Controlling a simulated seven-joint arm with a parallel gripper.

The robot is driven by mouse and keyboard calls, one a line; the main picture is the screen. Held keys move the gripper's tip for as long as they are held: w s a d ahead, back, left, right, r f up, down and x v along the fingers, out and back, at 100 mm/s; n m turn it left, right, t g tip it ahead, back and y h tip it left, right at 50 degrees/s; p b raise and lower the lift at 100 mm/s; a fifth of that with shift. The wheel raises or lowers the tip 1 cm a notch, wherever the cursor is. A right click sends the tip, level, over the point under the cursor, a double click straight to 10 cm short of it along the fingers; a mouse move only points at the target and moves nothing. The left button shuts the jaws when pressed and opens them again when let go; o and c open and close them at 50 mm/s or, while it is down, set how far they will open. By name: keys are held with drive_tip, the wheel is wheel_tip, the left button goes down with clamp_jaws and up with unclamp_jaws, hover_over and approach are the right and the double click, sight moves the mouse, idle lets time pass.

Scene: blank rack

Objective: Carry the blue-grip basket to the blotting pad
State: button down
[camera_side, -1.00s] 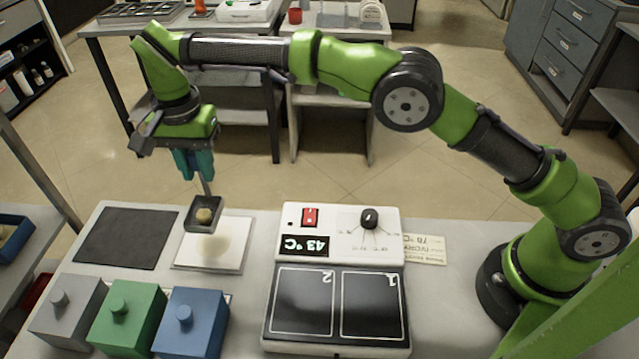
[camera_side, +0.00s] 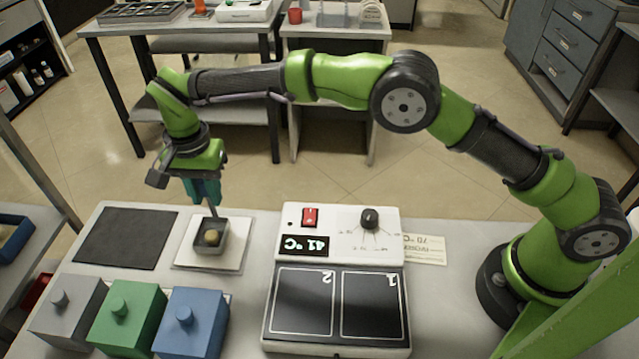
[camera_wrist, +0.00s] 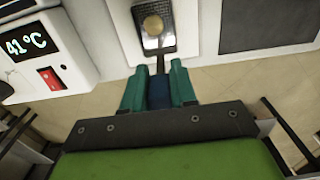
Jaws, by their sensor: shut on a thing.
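The basket (camera_side: 222,246) is a small dark metal tray holding a round tan piece (camera_side: 211,237). It is over the white blotting pad (camera_side: 185,255). It looks level and at or very near the pad's surface; I cannot tell whether it touches. My gripper (camera_side: 207,200), with teal fingers, is above the basket and shut on its upright handle. In the wrist view my gripper (camera_wrist: 158,75) has the dark blue grip (camera_wrist: 159,92) between its fingers. The basket (camera_wrist: 167,41) and tan piece (camera_wrist: 153,25) show just beyond, with white pad (camera_wrist: 198,30) around them.
A dark mat (camera_side: 125,236) lies left of the pad. Grey (camera_side: 68,312), green (camera_side: 128,320) and blue (camera_side: 190,325) knobbed blocks stand in front. A white heating unit (camera_side: 340,255) reading 41 °C stands right of the pad, beside a label card (camera_side: 425,250).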

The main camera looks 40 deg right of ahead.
drive_tip(key=shift+f, duration=0.3)
idle(0.5)
drive_tip(key=c, duration=0.8)
unclamp_jaws()
